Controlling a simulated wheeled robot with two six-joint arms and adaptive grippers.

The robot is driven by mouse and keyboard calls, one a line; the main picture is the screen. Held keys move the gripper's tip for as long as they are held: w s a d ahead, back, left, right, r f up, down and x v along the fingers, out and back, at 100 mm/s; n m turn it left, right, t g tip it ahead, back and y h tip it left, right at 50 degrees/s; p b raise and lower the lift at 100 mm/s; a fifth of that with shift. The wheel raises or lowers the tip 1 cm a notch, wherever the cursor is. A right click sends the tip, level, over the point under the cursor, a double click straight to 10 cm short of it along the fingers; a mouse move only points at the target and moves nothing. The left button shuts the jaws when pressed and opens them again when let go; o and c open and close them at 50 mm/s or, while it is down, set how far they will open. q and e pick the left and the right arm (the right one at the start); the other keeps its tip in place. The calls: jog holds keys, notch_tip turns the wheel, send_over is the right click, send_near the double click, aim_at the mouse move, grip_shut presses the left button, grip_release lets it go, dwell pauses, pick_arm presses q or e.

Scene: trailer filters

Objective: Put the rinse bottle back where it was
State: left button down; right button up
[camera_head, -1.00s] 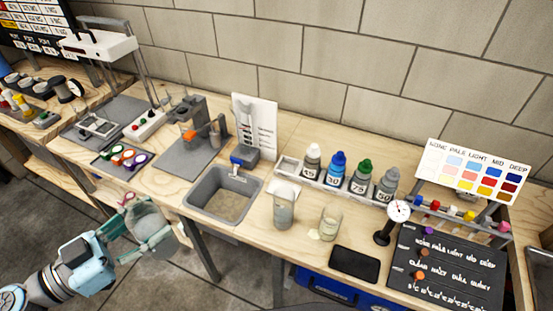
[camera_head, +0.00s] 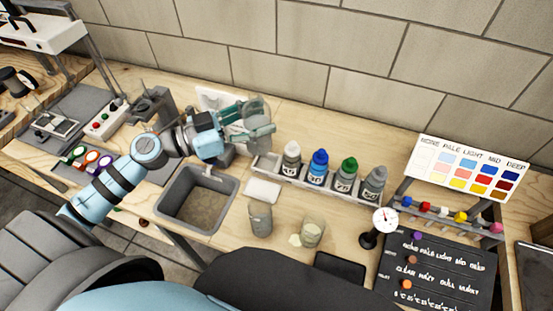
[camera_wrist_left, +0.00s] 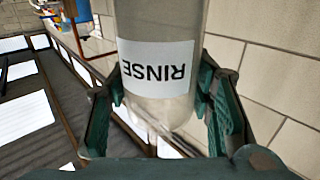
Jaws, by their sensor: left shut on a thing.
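My left gripper (camera_head: 257,117) is shut on the rinse bottle (camera_head: 256,106), a clear greyish bottle, above the back of the bench near the wall. In the left wrist view the rinse bottle (camera_wrist_left: 157,70) stands between the two green finger pads, its white RINSE label upside down in the picture. In the head view the bottle is partly hidden by the fingers and appears just behind the left end of the bottle rack (camera_head: 300,183). I cannot tell its exact height over the bench. My right gripper is not in view.
The rack holds a white-capped bottle (camera_head: 291,160), a blue-capped one (camera_head: 318,167), a green-capped one (camera_head: 345,175) and a grey one (camera_head: 373,184). Bench behind the rack is clear.

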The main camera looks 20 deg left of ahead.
pick_arm(q)
jog(key=w+a+r+n+t+y+p, duration=0.1)
jog(key=w+a+y, duration=0.1)
jog(key=w, duration=0.4)
jog(key=w+a+r+n+t+y+p, duration=0.1)
jog(key=w+a+r+n, duration=0.1)
jog(key=w, duration=0.3)
jog(key=shift+t+y, duration=0.3)
notch_tip(320, 180, down, 28)
jog(key=b, duration=1.7)
jog(key=shift+r, duration=0.3)
jog(key=shift+f, duration=0.1)
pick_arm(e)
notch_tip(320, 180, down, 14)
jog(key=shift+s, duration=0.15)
pick_arm(q)
jog(key=c, duration=1.2)
grip_release()
jog(key=shift+f, duration=0.1)
jog(key=shift+o, duration=0.7)
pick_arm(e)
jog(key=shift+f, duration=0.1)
